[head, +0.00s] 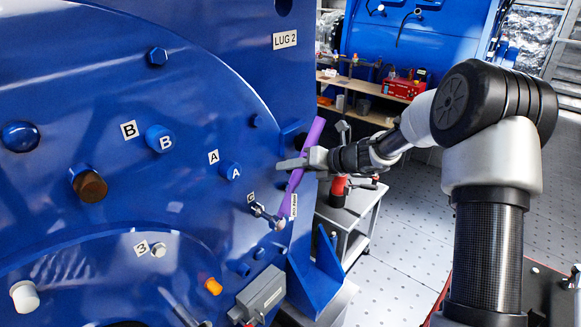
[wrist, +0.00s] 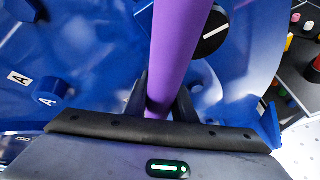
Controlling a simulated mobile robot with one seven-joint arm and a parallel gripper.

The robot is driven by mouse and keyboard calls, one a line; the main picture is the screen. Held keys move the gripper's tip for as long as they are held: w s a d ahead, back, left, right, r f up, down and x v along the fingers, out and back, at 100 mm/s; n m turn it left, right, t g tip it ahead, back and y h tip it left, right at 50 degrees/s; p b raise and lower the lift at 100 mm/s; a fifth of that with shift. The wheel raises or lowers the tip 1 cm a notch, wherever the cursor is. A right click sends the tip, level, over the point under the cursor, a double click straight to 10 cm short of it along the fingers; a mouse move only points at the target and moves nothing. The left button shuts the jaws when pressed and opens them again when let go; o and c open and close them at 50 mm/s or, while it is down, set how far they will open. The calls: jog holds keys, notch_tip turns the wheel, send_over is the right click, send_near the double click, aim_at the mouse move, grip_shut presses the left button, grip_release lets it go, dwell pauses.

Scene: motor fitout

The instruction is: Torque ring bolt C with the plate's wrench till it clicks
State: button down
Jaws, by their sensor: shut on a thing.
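The wrench has a purple handle (head: 313,135) and a metal head (head: 270,216) at its lower end. My gripper (head: 296,162) is shut around the handle, which stands tilted close to the blue motor face. The handle also fills the middle of the wrist view (wrist: 180,45), between the dark fingers (wrist: 160,105). The metal head lies beside the small C label (head: 250,197), where ring bolt C is. The head covers that spot, so I cannot tell whether it is seated on the bolt. The wrist view does not show the wrench head.
Bolt A (head: 230,171) and bolt B (head: 160,138) stick out left of my gripper. A grey box (head: 262,293) and a blue bracket (head: 314,276) stand below. A grey cart (head: 350,215) is behind my gripper. Open floor (head: 400,245) lies to the right.

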jog(key=shift+w, duration=0.1)
jog(key=s+d, duration=0.4)
jog(key=d, duration=0.1)
jog(key=shift+d+f, duration=0.15)
jog(key=shift+d, duration=0.25)
dwell(0.6)
jog(key=shift+d, duration=0.1)
jog(key=s+d, duration=1.5)
jog(key=d, duration=0.4)
jog(key=shift+s+d, duration=0.2)
jog(key=shift+d, duration=0.05)
jog(key=shift+a, duration=0.1)
dwell(0.5)
